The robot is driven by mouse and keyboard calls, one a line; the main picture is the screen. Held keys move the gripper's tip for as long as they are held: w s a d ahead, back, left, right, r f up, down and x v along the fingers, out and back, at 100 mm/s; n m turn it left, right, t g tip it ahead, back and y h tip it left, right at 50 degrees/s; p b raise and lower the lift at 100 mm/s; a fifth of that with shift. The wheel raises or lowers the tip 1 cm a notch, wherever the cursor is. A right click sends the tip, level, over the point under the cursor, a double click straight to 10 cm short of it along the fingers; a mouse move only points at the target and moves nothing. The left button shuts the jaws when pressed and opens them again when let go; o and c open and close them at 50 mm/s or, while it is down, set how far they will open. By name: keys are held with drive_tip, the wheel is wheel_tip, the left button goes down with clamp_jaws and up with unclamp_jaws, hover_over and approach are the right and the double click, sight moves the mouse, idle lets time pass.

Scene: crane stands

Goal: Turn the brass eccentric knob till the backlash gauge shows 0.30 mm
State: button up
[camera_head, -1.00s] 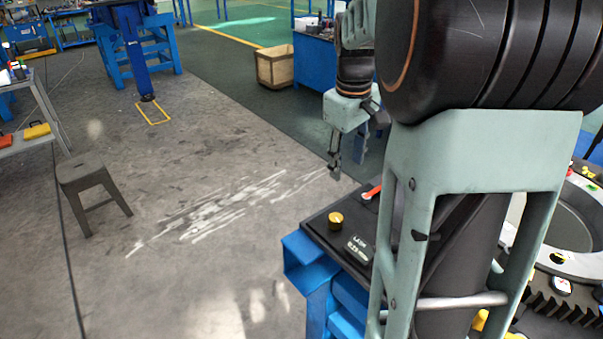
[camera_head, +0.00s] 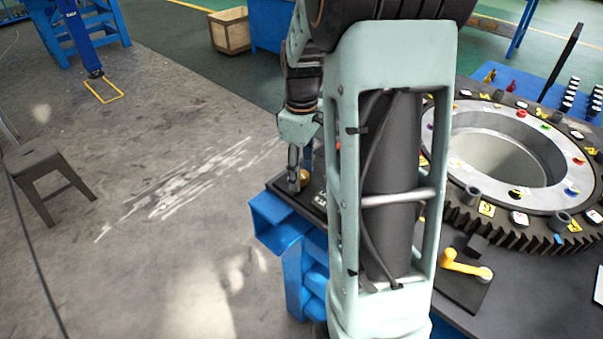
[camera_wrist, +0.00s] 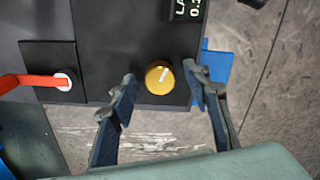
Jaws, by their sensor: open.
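The brass knob (camera_wrist: 159,77), with a pale mark on its top, stands on a black plate. In the head view the knob (camera_head: 304,181) is partly hidden by my gripper (camera_head: 294,168). In the wrist view my gripper (camera_wrist: 163,82) is open, its two dark fingers apart on the left and right of the knob with gaps visible. I cannot tell how far the fingertips are above the plate. The gauge display (camera_wrist: 188,9) is cut off by the top edge; "LA" and "0." show, the later digits being unclear. In the head view the gauge (camera_head: 320,198) is mostly hidden by my arm.
A red lever (camera_wrist: 35,82) on a pale pivot lies left of the knob in the wrist view. The large toothed ring (camera_head: 455,215) and a yellow crank (camera_head: 462,264) are on the bench at right. A stool (camera_head: 42,172) stands on open floor at left.

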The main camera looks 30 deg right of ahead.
drive_tip(key=shift+f, duration=0.35)
drive_tip(key=c, duration=1.2)
drive_tip(key=shift+o, duration=0.2)
drive_tip(key=shift+m, duration=0.4)
drive_tip(key=m+p, duration=0.1)
drive_tip(key=m, duration=0.4)
drive_tip(key=shift+r, duration=0.1)
drive_tip(key=m+p, duration=0.1)
drive_tip(key=m, duration=0.5)
